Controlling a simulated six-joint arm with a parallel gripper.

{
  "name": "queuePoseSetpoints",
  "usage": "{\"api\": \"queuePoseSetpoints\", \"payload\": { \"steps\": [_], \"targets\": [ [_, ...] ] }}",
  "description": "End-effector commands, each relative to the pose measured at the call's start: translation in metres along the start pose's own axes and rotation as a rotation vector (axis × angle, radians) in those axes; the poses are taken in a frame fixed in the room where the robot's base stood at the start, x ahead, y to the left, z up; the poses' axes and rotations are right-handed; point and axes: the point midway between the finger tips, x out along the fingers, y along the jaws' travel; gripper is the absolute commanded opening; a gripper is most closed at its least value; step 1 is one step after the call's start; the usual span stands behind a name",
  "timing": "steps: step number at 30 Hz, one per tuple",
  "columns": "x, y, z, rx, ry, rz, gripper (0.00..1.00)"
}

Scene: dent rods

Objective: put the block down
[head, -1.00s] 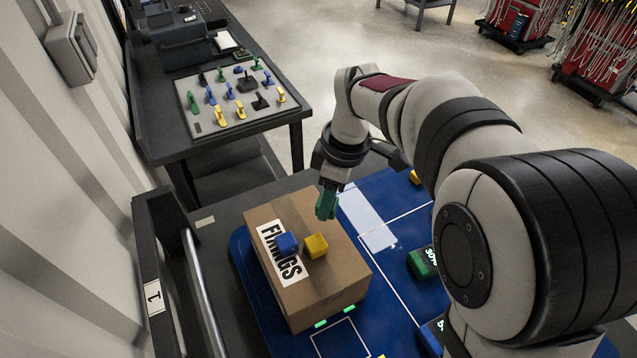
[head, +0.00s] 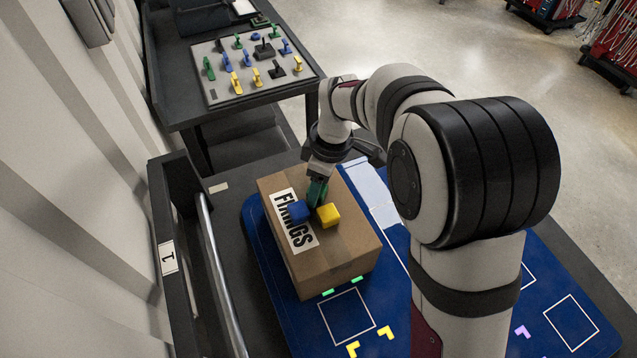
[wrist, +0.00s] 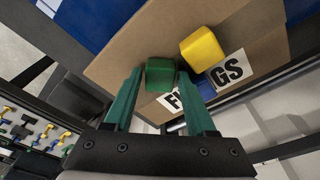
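A green block (wrist: 160,75) is between the fingertips of my gripper (head: 316,194), which is shut on it. In the wrist view my gripper (wrist: 160,84) has a green finger on either side of the block. The block is over the top of a cardboard box (head: 345,247); I cannot tell whether it touches the box. A blue block (head: 299,211) and a yellow block (head: 328,215) sit on the box, close to the held block. In the wrist view the yellow block (wrist: 203,48) is in plain sight and the blue block (wrist: 206,90) is partly hidden by a finger.
The box stands on a blue mat (head: 300,326) with white outlines and coloured corner marks. A dark rail (head: 178,240) runs along the left. A side table (head: 180,105) behind carries a board of coloured pegs (head: 250,68). The box top nearest the camera is clear.

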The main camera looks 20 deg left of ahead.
Motion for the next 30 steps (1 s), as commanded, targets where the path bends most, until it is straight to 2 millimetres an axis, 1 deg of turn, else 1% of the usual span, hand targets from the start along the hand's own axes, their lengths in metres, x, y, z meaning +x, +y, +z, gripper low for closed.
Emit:
{"api": "queuePoseSetpoints", "payload": {
  "steps": [5,7,8,11,12,15,18,21,26,28,29,30],
  "targets": [
    [-0.002,0.000,0.000,0.000,0.000,0.000,0.56],
    [-0.009,0.001,-0.001,-0.001,0.001,0.003,0.56],
    [-0.015,0.001,-0.001,0.000,0.002,0.003,0.56],
    [-0.043,0.001,-0.001,0.000,0.004,0.006,0.56],
    [-0.055,0.001,-0.001,0.000,0.003,0.006,0.56],
    [-0.083,0.001,-0.001,0.000,0.003,0.005,0.56],
    [-0.105,0.001,-0.001,0.001,0.003,0.004,0.56],
    [-0.118,0.001,-0.001,0.000,0.001,0.002,0.56],
    [-0.124,0.000,0.000,0.003,0.000,0.000,0.56],
    [-0.130,-0.005,0.013,0.083,0.000,0.000,0.56],
    [-0.135,-0.011,0.026,0.167,-0.001,0.001,0.56],
    [-0.143,-0.024,0.050,0.331,-0.002,0.001,0.56]
  ]
}}
